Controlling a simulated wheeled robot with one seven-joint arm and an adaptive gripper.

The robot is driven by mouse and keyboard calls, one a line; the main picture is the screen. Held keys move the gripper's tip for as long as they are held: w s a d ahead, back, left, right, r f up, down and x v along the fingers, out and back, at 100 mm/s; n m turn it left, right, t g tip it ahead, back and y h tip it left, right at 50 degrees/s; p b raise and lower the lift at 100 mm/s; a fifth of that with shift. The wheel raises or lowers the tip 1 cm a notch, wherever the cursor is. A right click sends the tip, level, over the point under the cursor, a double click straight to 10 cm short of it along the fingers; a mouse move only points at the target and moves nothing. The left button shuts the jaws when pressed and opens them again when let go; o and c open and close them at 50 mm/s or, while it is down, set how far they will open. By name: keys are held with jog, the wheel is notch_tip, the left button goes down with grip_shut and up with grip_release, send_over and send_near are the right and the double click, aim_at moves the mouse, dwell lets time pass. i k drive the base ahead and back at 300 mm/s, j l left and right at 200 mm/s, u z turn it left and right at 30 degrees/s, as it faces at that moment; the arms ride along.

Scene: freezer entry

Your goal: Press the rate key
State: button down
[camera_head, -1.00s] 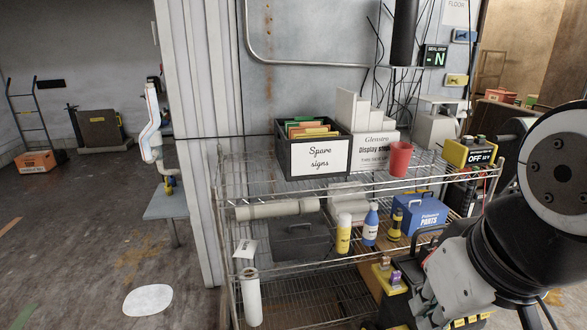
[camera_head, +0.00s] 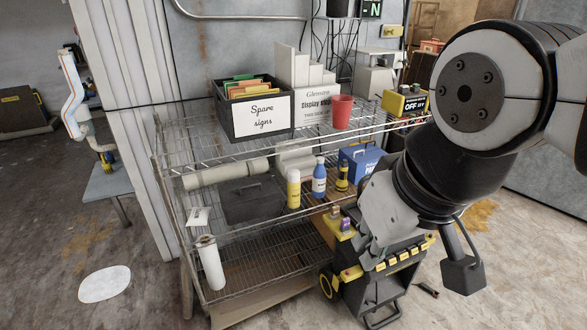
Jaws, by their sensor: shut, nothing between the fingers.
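No key with a readable "rate" label shows. A black unit (camera_head: 385,292) with a row of several yellow keys (camera_head: 403,257) stands low at the right of the rack; the key markings are too small to read. My gripper (camera_head: 374,243), with grey plates, points down over the near left part of the black unit. It is shut and empty. Its fingertips are hard to make out against the unit, so I cannot tell whether they touch it.
A wire rack (camera_head: 215,156) holds a black "Spare signs" box (camera_head: 225,118), a red cup (camera_head: 342,112), a yellow bottle (camera_head: 293,188), a blue bottle (camera_head: 319,178) and a blue parts box (camera_head: 362,160). A white roll (camera_head: 211,263) stands lower left. Floor is open at left.

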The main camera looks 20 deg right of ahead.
aim_at(391, 262)
jog(key=z, duration=0.95)
jog(key=k+l+u, duration=0.1)
jog(key=l, duration=0.15)
jog(key=k+j, duration=0.1)
jog(key=l, duration=0.1)
jog(key=i, duration=1.15)
jog(key=k+u, duration=0.2)
jog(key=i, duration=0.05)
